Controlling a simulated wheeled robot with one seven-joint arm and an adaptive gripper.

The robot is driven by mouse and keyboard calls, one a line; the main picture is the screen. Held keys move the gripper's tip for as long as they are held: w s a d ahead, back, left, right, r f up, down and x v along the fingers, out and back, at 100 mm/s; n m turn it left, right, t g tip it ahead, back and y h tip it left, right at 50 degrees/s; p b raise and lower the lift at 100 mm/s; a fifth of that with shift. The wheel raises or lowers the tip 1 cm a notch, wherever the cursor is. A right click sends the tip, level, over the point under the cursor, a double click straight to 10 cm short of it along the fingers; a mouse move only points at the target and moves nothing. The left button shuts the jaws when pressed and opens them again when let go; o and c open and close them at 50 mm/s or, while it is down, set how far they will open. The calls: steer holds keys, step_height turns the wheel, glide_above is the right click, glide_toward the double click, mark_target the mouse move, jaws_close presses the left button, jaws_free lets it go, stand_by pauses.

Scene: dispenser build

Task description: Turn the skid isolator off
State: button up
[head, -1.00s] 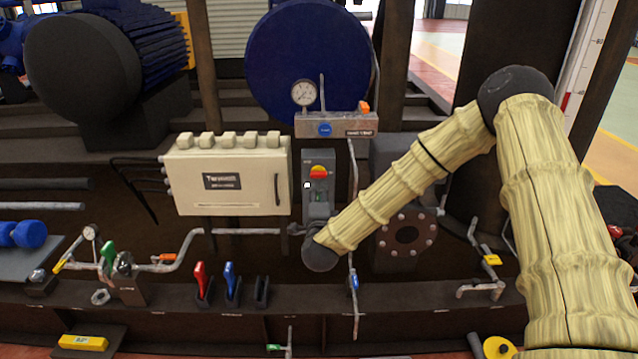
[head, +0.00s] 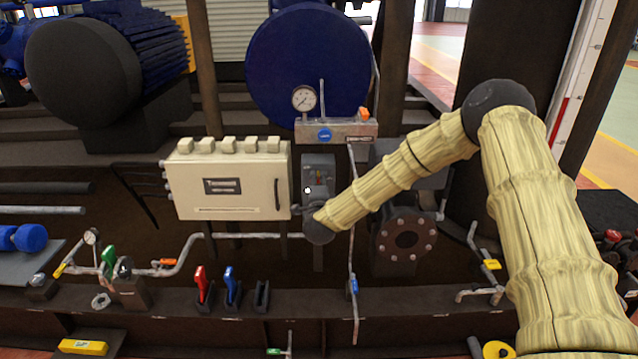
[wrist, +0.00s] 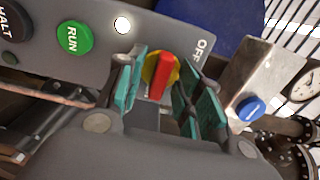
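The skid isolator is a red handle on a yellow disc (wrist: 160,75), set in a grey panel with an OFF label (wrist: 201,48) to its upper right in the wrist view. The red handle runs nearly up and down there, not in line with the label. My gripper (wrist: 163,92) is open, with one teal-padded finger on each side of the handle. Gaps show between fingers and handle; contact is not visible. In the head view the grey isolator box (head: 318,163) stands beside the cream cabinet, its handle partly hidden by my gripper.
The green RUN button (wrist: 74,38) and a white lamp (wrist: 122,25) share the panel. A metal bracket with a blue button (wrist: 250,108) and a gauge (head: 304,98) are close by. The cream cabinet (head: 226,185) is left of the box, a flanged pipe (head: 405,235) right.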

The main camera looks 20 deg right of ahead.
jaws_close()
steer(key=shift+n, duration=0.3)
steer(key=n, duration=0.9)
steer(key=shift+p, duration=0.3)
steer(key=n, duration=0.4)
steer(key=shift+a, duration=0.1)
steer(key=shift+f+n, duration=0.1)
steer(key=shift+n, duration=2)
